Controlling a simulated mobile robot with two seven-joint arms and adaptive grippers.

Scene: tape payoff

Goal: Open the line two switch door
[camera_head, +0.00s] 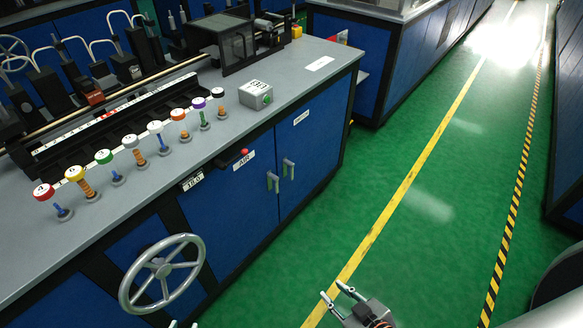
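Two blue cabinet doors sit side by side on the bench front, a left door (238,205) and a right door (312,150). Both look shut, with silver handles close together, the left handle (272,181) and the right handle (288,169). A white label (301,117) is on the right door, too small to read; I cannot tell which door is line two's. My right gripper (332,290) is open and empty, in front of the doors and apart from them. Only the fingertips of my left gripper (182,325) show at the bottom edge, apart, with nothing seen between them.
A grey handwheel (162,273) sticks out from the bench front at lower left. Several numbered, coloured knobs (104,157) and a grey box (255,95) stand on the bench top. The green floor (400,200) at right is clear.

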